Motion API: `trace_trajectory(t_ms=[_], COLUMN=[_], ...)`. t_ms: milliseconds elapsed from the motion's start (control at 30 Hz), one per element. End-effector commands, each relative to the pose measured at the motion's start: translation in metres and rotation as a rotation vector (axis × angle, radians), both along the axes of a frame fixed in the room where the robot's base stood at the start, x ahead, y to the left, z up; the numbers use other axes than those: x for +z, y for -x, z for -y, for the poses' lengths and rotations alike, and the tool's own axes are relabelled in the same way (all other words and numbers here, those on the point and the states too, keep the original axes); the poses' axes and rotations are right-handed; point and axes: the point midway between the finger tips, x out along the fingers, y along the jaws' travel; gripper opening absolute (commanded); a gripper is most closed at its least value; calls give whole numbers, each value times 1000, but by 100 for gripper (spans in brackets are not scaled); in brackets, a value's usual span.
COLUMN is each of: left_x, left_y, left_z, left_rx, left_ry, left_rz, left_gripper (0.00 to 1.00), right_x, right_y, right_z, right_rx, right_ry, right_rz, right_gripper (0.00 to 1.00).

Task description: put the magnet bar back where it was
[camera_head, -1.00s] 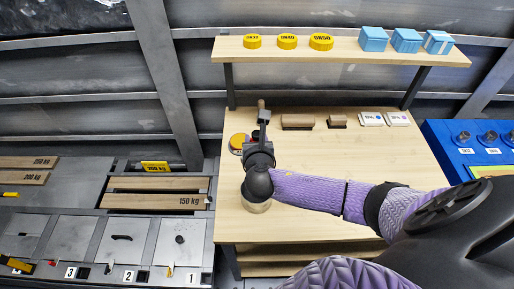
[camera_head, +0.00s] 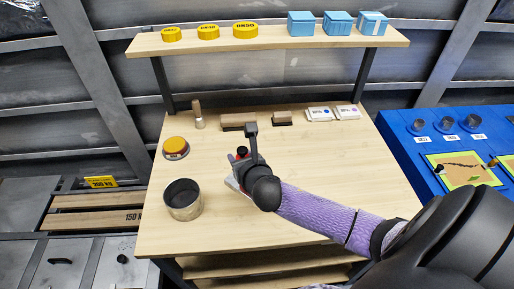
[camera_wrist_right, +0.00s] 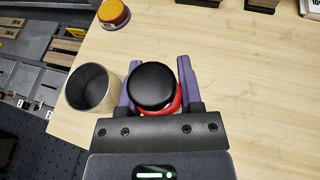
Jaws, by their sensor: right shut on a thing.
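My right gripper (camera_head: 246,158) is over the wooden workbench (camera_head: 300,215), shut on a red piece with a round black top (camera_wrist_right: 153,87). In the right wrist view its fingers (camera_wrist_right: 157,85) stand on both sides of the piece. In the head view the piece (camera_head: 241,152) is partly hidden by my gripper, and a pale flat part shows below it. I cannot tell whether it is the magnet bar; nothing else in view is clearly one. My left gripper is not in view.
An open metal cup (camera_head: 183,200) stands left of my gripper, with a yellow-topped round thing (camera_head: 176,147) behind it. A wooden-handled tool (camera_head: 198,114), brown blocks (camera_head: 238,121) and white boxes (camera_head: 319,114) line the back. The bench's front is clear.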

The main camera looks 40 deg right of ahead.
Motion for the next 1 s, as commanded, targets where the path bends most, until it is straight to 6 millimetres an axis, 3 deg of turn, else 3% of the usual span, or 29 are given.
trace_trajectory(t_ms=[33,367,700,733,867,1000], left_x=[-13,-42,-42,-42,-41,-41], left_y=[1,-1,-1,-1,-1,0], left_z=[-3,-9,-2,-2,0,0], left_rx=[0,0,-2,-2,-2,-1], left_ry=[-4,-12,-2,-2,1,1], left_rz=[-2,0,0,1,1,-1], left_gripper=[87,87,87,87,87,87], right_x=[-19,-72,-73,-74,-73,-73], right_y=[0,0,0,0,0,0], right_z=[0,-1,0,0,0,0], right_rx=[-3,-2,-1,-2,-2,-1], right_ry=[-2,-2,-1,0,0,-1], right_rz=[-1,-2,0,-1,-1,-1], right_gripper=[0,0,0,50,78,81])
